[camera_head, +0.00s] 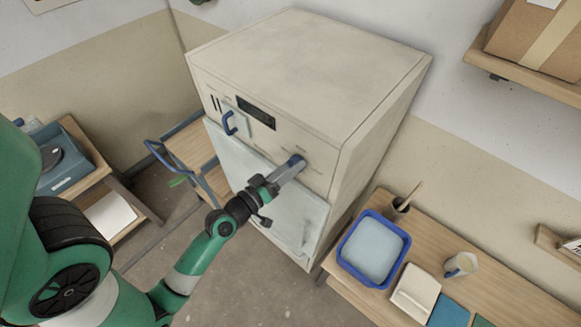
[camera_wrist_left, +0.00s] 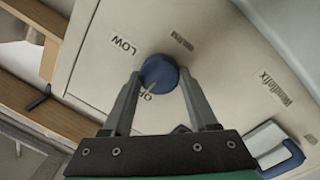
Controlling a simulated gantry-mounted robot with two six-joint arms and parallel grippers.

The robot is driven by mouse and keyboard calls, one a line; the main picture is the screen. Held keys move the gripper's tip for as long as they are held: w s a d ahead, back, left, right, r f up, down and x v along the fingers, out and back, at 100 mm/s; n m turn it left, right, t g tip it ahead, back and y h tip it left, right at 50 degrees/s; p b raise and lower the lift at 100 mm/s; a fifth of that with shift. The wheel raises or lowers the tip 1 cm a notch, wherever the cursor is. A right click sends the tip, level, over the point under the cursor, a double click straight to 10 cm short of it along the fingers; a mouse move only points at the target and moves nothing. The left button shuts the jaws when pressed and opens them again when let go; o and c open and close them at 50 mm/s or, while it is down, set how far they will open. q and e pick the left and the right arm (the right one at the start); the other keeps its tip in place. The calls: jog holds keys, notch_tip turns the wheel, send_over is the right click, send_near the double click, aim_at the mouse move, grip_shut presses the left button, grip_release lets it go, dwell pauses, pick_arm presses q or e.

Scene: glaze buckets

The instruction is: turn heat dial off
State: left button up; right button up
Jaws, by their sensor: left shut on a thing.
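The heat dial (camera_head: 297,160) is a round blue knob on the upper right front of a cream cabinet (camera_head: 310,75). In the left wrist view the dial (camera_wrist_left: 158,72) sits between my fingertips, near labels LOW (camera_wrist_left: 123,46) and WARM (camera_wrist_left: 181,40). A third label, partly hidden and starting with "O" (camera_wrist_left: 147,95), is just below it. A pale line on the dial appears to point toward that label. My left gripper (camera_head: 291,168) is shut on the dial; its fingers also show in the left wrist view (camera_wrist_left: 158,78). My right gripper is out of view.
A blue handle (camera_head: 229,123) and dark display (camera_head: 256,112) are on the cabinet's front. A blue tub (camera_head: 346,256), a brush pot (camera_head: 398,208) and a mug (camera_head: 461,265) stand on the bench at right. A blue-railed wooden cart (camera_head: 190,143) stands left.

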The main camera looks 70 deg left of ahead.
pick_arm(q)
jog(key=shift+n, duration=0.5)
jog(key=o, duration=1.4)
jog(key=b+v, duration=0.5)
jog(key=v, duration=0.6)
jog(key=shift+s+d+b, duration=0.2)
jog(key=shift+s+b, duration=0.05)
jog(key=shift+b, duration=0.1)
